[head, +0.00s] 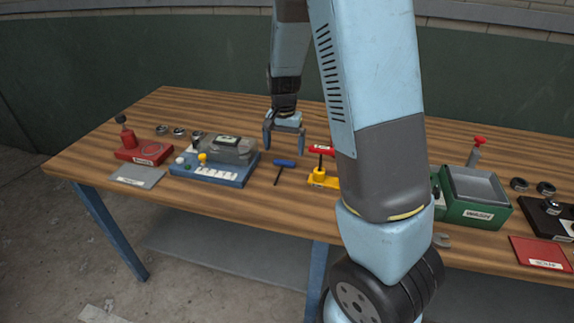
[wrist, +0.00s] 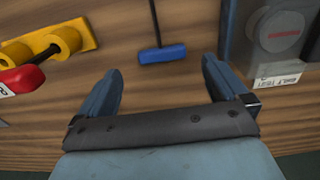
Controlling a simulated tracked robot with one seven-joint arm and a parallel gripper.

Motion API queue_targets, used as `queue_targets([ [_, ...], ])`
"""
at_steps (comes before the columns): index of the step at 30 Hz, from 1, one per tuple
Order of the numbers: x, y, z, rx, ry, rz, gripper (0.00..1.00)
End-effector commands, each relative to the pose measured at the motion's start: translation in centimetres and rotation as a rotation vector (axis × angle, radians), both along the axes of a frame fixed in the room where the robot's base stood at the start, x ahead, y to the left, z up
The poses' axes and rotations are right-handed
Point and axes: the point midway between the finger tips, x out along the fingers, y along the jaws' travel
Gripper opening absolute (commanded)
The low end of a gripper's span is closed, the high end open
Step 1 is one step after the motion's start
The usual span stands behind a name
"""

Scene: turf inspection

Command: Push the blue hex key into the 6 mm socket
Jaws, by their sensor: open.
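The blue hex key (head: 285,163) lies on the wooden table, its T-handle away from me and its dark shaft pointing toward the front edge. It also shows in the wrist view (wrist: 162,54), just ahead of the gap between my fingers. My gripper (head: 284,146) is open and empty, pointing down above the table near the blue handle and apart from it. Both fingers show in the wrist view (wrist: 160,68). I cannot make out a socket marked 6 mm in either view.
A yellow holder (head: 318,182) with a red-handled key (head: 321,149) stands right of the blue key. A blue tester box (head: 210,178) stands left of it. A red stand (head: 140,152) is farther left. A green bin (head: 478,218) is at the right, beyond my arm.

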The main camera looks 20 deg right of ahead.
Motion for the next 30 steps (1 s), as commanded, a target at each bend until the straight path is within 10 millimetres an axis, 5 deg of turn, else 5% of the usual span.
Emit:
queue_targets([
  [15,-0.2,0.2,-5.0,0.0,0.0,-0.002,1.0],
  [24,-0.2,0.2,-5.5,0.0,-0.001,0.0,1.0],
  [30,-0.1,0.2,-5.5,0.0,-0.001,-0.001,0.83],
])
